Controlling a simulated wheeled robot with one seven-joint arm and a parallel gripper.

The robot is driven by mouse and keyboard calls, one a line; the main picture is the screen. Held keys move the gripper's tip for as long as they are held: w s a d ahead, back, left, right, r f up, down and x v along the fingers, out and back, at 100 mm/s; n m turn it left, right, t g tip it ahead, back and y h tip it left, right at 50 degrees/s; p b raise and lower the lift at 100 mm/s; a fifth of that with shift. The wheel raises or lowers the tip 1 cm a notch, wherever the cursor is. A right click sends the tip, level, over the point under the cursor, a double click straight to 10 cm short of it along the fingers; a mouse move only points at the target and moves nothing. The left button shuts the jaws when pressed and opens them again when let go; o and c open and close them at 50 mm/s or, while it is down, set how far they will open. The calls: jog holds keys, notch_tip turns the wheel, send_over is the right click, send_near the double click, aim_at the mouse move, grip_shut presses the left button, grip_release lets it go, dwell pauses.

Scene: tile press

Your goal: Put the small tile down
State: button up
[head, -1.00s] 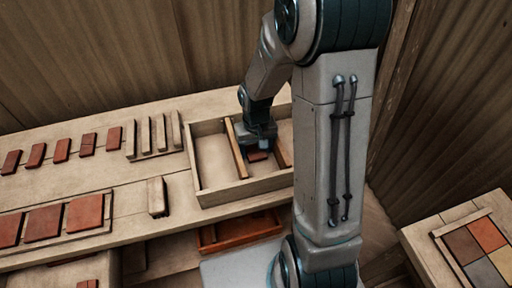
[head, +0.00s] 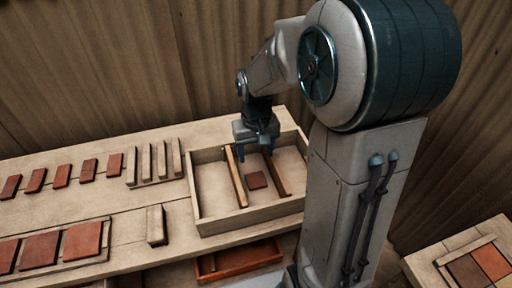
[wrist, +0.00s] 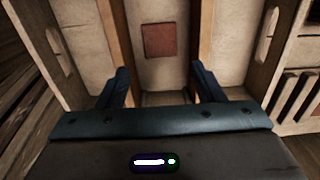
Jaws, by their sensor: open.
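The small tile (head: 257,180) is a reddish-brown square. It lies flat on the floor of the wooden tray (head: 246,219), in the compartment between two wooden dividers (head: 236,178). It also shows in the wrist view (wrist: 159,41), clear of the fingers. My gripper (head: 257,156) is above the tray, toward its far side. In the wrist view my gripper (wrist: 160,85) has its two dark fingers spread wide with nothing between them. The tile is apart from both fingers.
Several red tiles (head: 62,176) lie in a row on the bench left of the tray. A rack of wooden strips (head: 153,163) stands close to the tray's left. A wooden block (head: 156,225) stands in front. An open reddish drawer (head: 240,260) is below the tray.

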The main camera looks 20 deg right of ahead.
jog(key=s+r+t, duration=0.1)
jog(key=s+r, duration=0.3)
jog(key=s, duration=0.3)
jog(key=s+r+t, duration=0.2)
jog(key=s+r, duration=0.1)
jog(key=s, duration=0.4)
jog(key=shift+s+r, duration=0.25)
jog(key=shift+r, duration=0.15)
